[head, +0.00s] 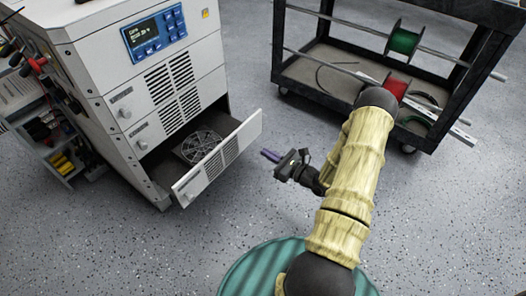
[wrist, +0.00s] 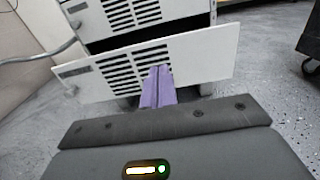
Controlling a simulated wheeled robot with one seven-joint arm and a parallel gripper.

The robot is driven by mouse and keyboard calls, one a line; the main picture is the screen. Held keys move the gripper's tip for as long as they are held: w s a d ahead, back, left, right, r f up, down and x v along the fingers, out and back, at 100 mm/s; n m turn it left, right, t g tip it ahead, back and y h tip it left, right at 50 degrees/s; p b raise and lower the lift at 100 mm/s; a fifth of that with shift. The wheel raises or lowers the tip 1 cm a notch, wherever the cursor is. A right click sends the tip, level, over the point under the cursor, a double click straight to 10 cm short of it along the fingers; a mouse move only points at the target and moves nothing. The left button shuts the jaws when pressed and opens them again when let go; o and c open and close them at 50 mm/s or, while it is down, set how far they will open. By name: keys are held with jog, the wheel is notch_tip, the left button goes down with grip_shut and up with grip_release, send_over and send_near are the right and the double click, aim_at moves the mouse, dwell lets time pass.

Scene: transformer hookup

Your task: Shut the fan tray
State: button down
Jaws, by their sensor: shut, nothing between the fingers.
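The fan tray (head: 217,158) is the lowest drawer of a white cabinet (head: 150,75) in the head view. It is pulled out, with a round fan (head: 199,146) visible inside. Its white front panel with vent slots also shows in the wrist view (wrist: 205,58), with a dark gap above it. My gripper (head: 269,155) is shut and empty, its purple fingers pointing at the right half of the panel. In the wrist view the fingertips (wrist: 158,70) overlap the panel's lower middle near the slots. In the head view a small gap shows between fingertips and panel.
A dark cart (head: 340,75) with green (head: 405,40) and red (head: 396,86) spools stands at the back right. An open side shelf with small items (head: 50,130) is left of the cabinet. The speckled floor before the tray is clear.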

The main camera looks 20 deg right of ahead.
aim_at(235, 134)
jog(key=b+x, duration=0.6)
jog(key=x, duration=0.6)
jog(key=shift+f, duration=0.15)
jog(key=shift+w+a, duration=0.15)
